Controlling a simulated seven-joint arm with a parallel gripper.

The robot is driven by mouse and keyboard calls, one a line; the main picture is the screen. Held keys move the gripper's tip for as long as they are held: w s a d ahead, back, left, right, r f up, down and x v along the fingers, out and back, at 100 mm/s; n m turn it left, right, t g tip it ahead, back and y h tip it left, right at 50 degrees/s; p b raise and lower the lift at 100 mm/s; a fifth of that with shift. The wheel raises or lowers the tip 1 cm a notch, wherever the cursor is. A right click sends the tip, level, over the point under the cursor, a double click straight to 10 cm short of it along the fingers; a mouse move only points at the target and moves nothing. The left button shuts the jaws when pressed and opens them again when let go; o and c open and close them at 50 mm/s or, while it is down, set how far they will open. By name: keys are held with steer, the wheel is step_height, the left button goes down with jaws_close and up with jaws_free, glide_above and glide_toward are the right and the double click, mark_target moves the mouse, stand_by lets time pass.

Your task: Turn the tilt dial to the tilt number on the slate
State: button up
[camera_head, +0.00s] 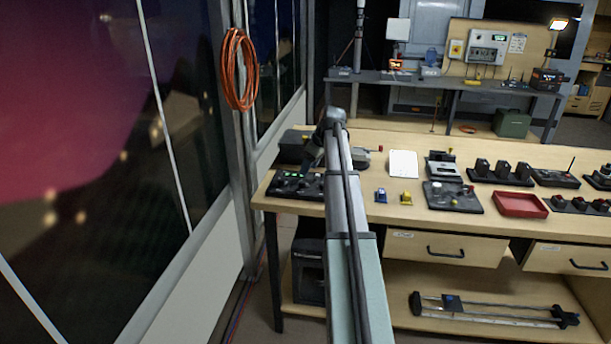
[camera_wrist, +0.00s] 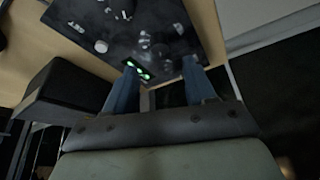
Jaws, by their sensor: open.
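A dark control panel (camera_head: 283,190) with small knobs and green lights lies at the left end of the bench. In the wrist view the panel (camera_wrist: 75,20) fills the top, with several round knobs and a lit green display (camera_wrist: 139,69). I cannot tell which knob is the tilt dial, and no dial marks are readable. My gripper (camera_wrist: 160,67) is open, its two blue fingers apart over the panel's edge near the green display, with nothing seen between them. A white board (camera_head: 403,164), possibly the slate, lies on the bench; no number is readable.
Right of my arm are small blue (camera_head: 380,195) and yellow (camera_head: 406,198) items, another dark knob panel (camera_head: 452,197) and a red tray (camera_head: 520,204). A black box (camera_wrist: 65,90) stands beside the panel. A window wall borders the bench's left end.

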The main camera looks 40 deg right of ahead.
steer(key=v, duration=0.7)
steer(key=shift+a+f, duration=0.1)
stand_by(0.4)
